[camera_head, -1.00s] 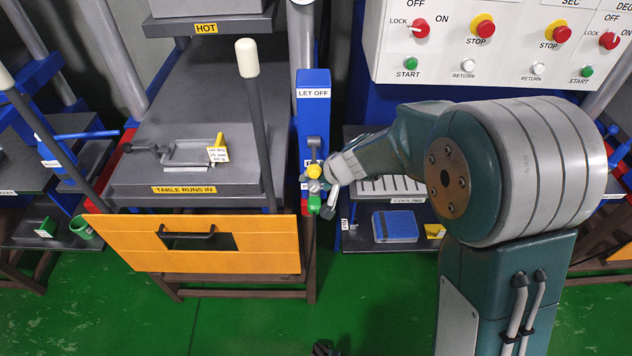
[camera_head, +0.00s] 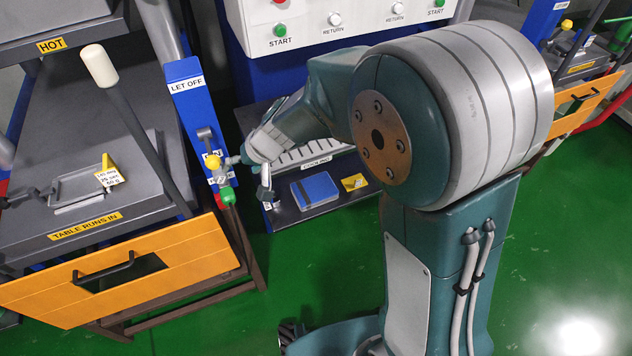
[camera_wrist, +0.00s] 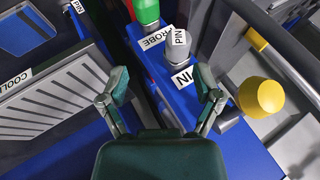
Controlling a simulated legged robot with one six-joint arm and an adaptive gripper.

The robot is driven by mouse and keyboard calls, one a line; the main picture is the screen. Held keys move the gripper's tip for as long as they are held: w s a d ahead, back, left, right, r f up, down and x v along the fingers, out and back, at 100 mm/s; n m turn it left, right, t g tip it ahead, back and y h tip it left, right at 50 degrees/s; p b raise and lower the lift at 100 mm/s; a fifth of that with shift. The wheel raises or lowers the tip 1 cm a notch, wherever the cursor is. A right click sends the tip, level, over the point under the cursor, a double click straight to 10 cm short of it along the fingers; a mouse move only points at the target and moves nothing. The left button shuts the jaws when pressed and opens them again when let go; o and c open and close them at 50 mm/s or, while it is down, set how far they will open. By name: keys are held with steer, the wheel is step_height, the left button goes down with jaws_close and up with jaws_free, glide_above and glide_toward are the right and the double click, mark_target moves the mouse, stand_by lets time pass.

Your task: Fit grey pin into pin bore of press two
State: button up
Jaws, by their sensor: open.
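A grey pin (camera_wrist: 178,45) with a PIN tag stands in a blue holder (camera_wrist: 188,103) in the wrist view. The holder also carries a tag partly reading IN. My gripper (camera_wrist: 162,82) is open in the wrist view, its two green-grey fingers apart with nothing held between them. The pin is beyond the fingertips, nearer the right finger, and I see no contact. In the head view my gripper is small and partly hidden at the blue LET OFF post (camera_head: 190,105). I cannot make out a pin bore, or which press is press two.
A green-topped piece (camera_wrist: 145,10) is behind the pin by a PROBE tag, and a yellow knob (camera_wrist: 262,97) is to its right. A slatted COOLING rack (camera_wrist: 60,95) lies left. An orange panel (camera_head: 190,265) fronts the left press. Green floor is open at lower right.

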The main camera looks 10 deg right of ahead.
steer(key=s+d, duration=0.3)
steer(key=d, duration=0.4)
steer(key=s+d, duration=0.4)
steer(key=d, duration=0.4)
steer(key=shift+s+d, duration=0.15)
steer(key=shift+s, duration=0.05)
stand_by(0.7)
steer(key=s+d+r+t+h, duration=0.1)
steer(key=s+d+r+h, duration=0.2)
steer(key=s+r, duration=0.3)
steer(key=s+d+r+m+t+h, duration=0.1)
steer(key=s+d+r+h, duration=0.2)
steer(key=s+r, duration=0.4)
steer(key=shift+d+r, duration=0.55)
steer(key=shift+r, duration=0.1)
